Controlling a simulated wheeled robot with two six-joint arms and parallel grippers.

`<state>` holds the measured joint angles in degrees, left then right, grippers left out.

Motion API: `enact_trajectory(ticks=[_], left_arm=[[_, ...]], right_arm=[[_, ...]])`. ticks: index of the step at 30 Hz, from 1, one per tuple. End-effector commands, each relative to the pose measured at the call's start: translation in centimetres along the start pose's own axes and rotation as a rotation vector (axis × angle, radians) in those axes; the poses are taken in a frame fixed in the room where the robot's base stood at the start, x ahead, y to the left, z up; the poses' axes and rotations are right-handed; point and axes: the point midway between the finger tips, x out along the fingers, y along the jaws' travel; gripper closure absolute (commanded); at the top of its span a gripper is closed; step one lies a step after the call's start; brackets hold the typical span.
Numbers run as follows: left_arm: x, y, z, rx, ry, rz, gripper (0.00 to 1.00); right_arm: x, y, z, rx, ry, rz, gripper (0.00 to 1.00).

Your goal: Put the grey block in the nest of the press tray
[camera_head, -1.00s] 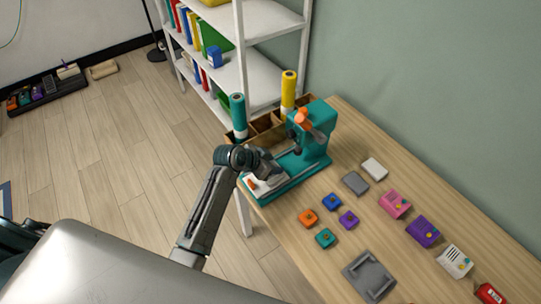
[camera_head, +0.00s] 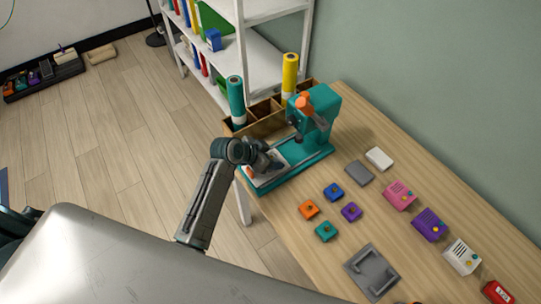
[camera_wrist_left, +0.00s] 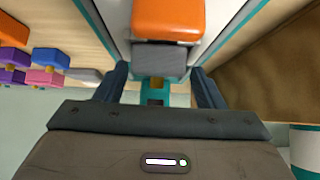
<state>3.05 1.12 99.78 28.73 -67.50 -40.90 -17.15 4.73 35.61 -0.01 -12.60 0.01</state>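My left gripper (camera_head: 268,165) is low over the pale tray at the front of the teal press (camera_head: 313,115). In the left wrist view its two fingers (camera_wrist_left: 160,78) are apart, with a grey block-like piece (camera_wrist_left: 160,62) between or just beyond their tips. I cannot tell whether they touch it. An orange piece (camera_wrist_left: 168,18) lies beside it on the pale tray (camera_wrist_left: 117,15). The nest is hidden. A flat grey block (camera_head: 359,172) lies on the table, right of the press. My right gripper is out of view.
Small knobbed blocks (camera_head: 333,192) and larger coloured boxes (camera_head: 399,195) stand on the table (camera_head: 290,220). A white block (camera_head: 379,158) lies behind the flat grey one. A grey plate (camera_head: 371,270) is near the front edge.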

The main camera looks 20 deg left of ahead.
Motion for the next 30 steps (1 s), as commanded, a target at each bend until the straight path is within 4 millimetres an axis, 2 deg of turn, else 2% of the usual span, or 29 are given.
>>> enact_trajectory(ticks=[7, 11, 18, 21, 25, 30], left_arm=[[-1.0, -0.1, -0.1, 0.002, 0.002, -0.002, 0.37], [-3.1, -0.1, 0.0, 0.004, 0.003, -0.002, 0.37], [-8.4, -0.1, 0.0, 0.006, 0.003, -0.003, 0.37], [-10.1, -0.1, 0.0, 0.005, 0.003, -0.004, 0.37], [-11.5, -0.1, -0.1, 0.003, 0.004, -0.003, 0.37], [-12.1, 0.0, -0.2, 0.001, 0.004, 0.0, 0.37]], right_arm=[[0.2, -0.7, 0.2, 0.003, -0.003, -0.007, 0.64], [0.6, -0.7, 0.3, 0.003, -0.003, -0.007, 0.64], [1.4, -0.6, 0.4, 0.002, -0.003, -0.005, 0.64], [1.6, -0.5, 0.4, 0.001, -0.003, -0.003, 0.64], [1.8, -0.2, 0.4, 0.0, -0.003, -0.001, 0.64], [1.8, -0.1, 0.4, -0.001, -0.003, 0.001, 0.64]])
